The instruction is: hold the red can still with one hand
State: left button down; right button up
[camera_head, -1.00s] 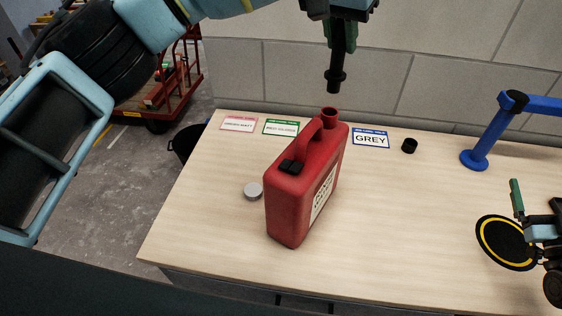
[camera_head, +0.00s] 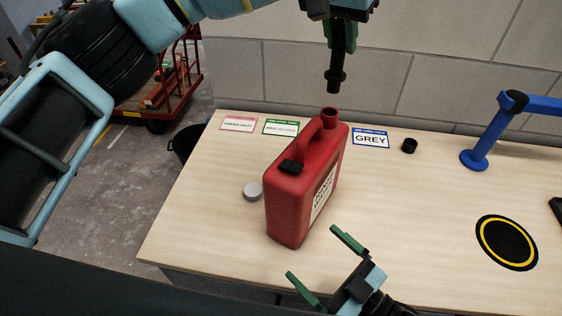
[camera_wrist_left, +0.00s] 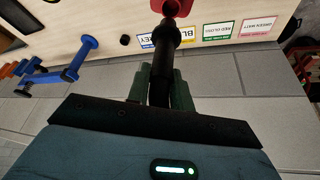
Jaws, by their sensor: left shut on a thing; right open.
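The red can (camera_head: 297,205) stands upright on the wooden table, with a handle on top, an open spout at the back and a white label on its right side. My left gripper (camera_head: 341,45) is above and behind the spout, shut on a black nozzle (camera_head: 336,78) that points down towards the spout and looks apart from it. The nozzle also shows in the left wrist view (camera_wrist_left: 165,50), with the can's red spout (camera_wrist_left: 176,7) at the top. My right gripper (camera_head: 318,265) is open and empty in front of the can, its fingers apart and not touching it.
A grey disc (camera_head: 252,191) lies left of the can. A black cap (camera_head: 409,146) and a blue stand (camera_head: 477,158) are at the back right. A round black mat with a yellow ring (camera_head: 506,243) lies at right. Colour cards, including GREY (camera_head: 371,138), line the back edge.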

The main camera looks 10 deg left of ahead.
jog(key=s+a+n+g+y, duration=0.2)
jog(key=s+a+n, duration=0.15)
jog(key=a, duration=0.45)
jog(key=a+r+n+g+y, duration=0.3)
jog(key=r+n+g+y, duration=0.1)
jog(key=r+n, duration=0.35)
jog(key=a+r+n+g+y, duration=0.35)
jog(key=r+n+g, duration=0.2)
jog(key=r, duration=0.25)
jog(key=s+a+r+n+g+h, duration=0.25)
jog(key=s+r+n+g, duration=0.2)
jog(key=n+g, duration=0.5)
jog(key=n+t+h, duration=1)
jog(key=n+h, duration=1.3)
jog(key=n, duration=0.6)
send_near(281, 183)
jog(key=f, duration=0.5)
jog(key=shift+w+d+f, duration=0.2)
jog(key=shift+f, duration=3.8)
